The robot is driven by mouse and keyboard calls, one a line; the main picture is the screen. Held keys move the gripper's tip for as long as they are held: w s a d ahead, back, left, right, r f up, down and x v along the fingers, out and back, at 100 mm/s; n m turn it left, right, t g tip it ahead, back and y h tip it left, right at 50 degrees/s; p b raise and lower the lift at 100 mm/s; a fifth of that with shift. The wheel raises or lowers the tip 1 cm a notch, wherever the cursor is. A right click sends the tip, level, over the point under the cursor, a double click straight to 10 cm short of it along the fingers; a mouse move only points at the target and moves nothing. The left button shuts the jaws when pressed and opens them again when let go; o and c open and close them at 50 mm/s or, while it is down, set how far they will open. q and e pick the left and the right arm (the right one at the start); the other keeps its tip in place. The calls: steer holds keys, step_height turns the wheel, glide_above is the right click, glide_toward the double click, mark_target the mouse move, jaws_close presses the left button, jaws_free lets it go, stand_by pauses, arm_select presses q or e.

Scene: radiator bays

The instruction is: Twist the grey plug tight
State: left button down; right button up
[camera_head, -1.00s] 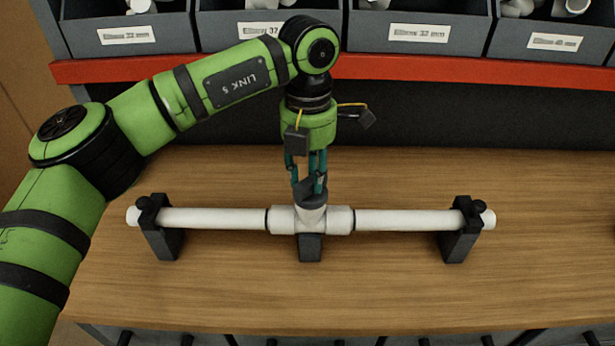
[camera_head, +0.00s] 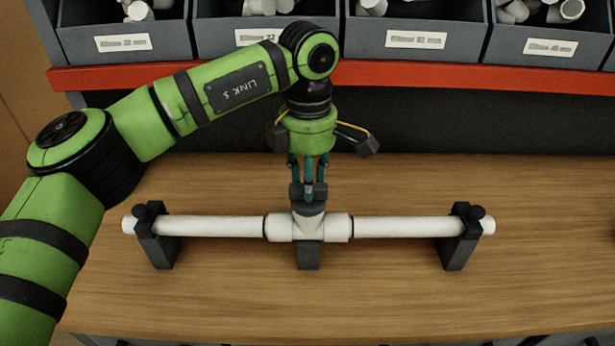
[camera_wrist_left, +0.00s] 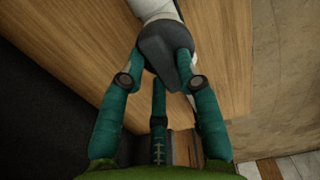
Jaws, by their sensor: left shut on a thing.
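The grey plug (camera_head: 309,208) sits in the upward branch of a white tee fitting (camera_head: 309,227) in the middle of a white pipe (camera_head: 400,224). My left gripper (camera_head: 308,192) comes down from above and is shut on the plug. In the left wrist view its teal fingers (camera_wrist_left: 160,70) close around the dark grey plug (camera_wrist_left: 165,45), with the white tee beyond it. The fingers cover part of the plug, so I cannot tell how deep it sits. My right gripper is not in view.
The pipe rests on dark clamp stands, left (camera_head: 157,237) and right (camera_head: 459,238), with a block (camera_head: 309,256) under the tee. Grey bins (camera_head: 418,38) of fittings stand behind a red rail (camera_head: 420,74). The wooden bench (camera_head: 380,290) is clear in front.

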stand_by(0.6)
arm_select(q)
steer(key=c, duration=0.9)
jaws_free()
steer(key=shift+d, duration=0.1)
step_height(320, 180, up, 12)
steer(key=shift+r, duration=0.1)
